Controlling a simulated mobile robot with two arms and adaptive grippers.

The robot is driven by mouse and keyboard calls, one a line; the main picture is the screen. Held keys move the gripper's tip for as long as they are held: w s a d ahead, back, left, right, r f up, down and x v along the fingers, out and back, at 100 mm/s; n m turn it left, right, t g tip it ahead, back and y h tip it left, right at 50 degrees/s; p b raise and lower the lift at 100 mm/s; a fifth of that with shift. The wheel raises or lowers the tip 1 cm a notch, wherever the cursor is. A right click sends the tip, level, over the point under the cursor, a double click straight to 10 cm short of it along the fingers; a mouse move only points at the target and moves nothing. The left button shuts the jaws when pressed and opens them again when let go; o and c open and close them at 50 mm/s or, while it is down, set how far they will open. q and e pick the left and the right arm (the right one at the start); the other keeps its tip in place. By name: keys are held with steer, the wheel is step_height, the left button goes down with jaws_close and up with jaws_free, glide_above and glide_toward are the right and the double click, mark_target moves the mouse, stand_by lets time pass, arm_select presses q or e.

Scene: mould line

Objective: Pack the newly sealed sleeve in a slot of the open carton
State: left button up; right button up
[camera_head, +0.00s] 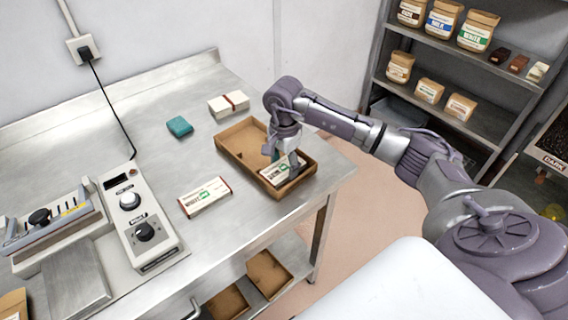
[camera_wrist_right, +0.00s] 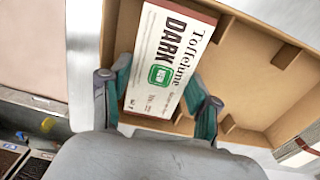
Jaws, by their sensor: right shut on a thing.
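The open carton (camera_head: 240,142) is a shallow brown tray on the steel table, also in the right wrist view (camera_wrist_right: 248,75). A white sleeve (camera_wrist_right: 165,60) printed "Toffelune DARK" with a green badge is at the carton's near right end in the head view (camera_head: 277,173). My right gripper (camera_head: 284,160) is over that end, its teal-padded fingers shut on the sleeve from both sides, as the right wrist view (camera_wrist_right: 158,90) shows. The sleeve lies within the carton walls; whether it rests on the floor is hidden. The rest of the carton is empty. My left gripper is not in view.
Another white sleeve (camera_head: 205,197) with a green mark lies left of the carton. A banded white box (camera_head: 229,104) and a teal block (camera_head: 179,127) lie behind. A sealing machine (camera_head: 140,220) stands at left. Shelves (camera_head: 440,85) with bags stand at right.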

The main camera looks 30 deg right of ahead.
steer(key=shift+f+b, duration=0.2)
steer(key=shift+b, duration=0.3)
stand_by(0.8)
stand_by(0.4)
steer(key=o, duration=1.2)
steer(key=shift+c, duration=0.2)
steer(key=shift+r, duration=0.3)
step_height(320, 180, up, 12)
steer(key=shift+f, duration=0.25)
